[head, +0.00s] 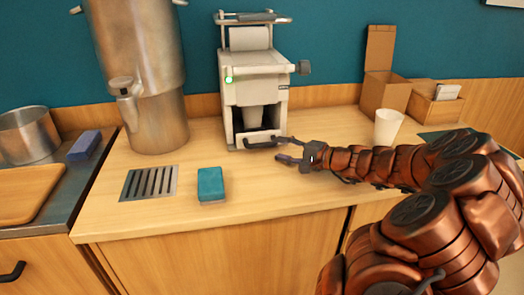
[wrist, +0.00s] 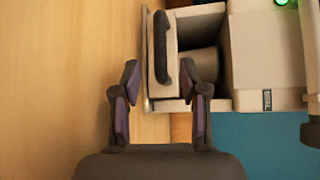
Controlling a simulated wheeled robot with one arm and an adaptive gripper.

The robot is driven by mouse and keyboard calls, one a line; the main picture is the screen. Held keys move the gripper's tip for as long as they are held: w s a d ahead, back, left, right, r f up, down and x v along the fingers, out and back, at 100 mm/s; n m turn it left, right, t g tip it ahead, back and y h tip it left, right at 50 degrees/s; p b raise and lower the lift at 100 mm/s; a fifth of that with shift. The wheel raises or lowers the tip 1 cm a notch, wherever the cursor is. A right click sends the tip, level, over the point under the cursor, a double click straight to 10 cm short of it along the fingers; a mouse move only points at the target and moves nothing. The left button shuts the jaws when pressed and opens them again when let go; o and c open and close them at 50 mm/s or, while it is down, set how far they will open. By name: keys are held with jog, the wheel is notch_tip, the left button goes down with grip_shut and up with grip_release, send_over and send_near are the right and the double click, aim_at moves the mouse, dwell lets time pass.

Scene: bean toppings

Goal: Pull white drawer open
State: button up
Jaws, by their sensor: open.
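The white drawer (head: 256,134) is at the bottom front of a white machine (head: 254,90) on the counter. Its dark bar handle (head: 262,143) faces the front. My gripper (head: 280,149) is open and empty, just right of the handle, with its fingers pointing left toward it. In the wrist view, the handle (wrist: 161,48) is ahead of my gripper (wrist: 168,78), with its near end between the two fingertips. The drawer front (wrist: 165,88) lies behind the handle. I cannot tell whether the fingers touch the handle, or whether the drawer is slightly out.
A white cup (head: 388,126) stands to the right, behind my arm. A teal sponge (head: 210,184) and a metal grate (head: 149,183) lie at the front left. A large metal urn (head: 140,70) stands left of the machine. Counter in front of the drawer is clear.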

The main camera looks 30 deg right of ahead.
aim_at(266, 145)
jog(key=shift+x, duration=3.75)
jog(key=shift+a+r, duration=0.1)
jog(key=shift+a, duration=0.05)
jog(key=shift+c, duration=0.4)
grip_shut()
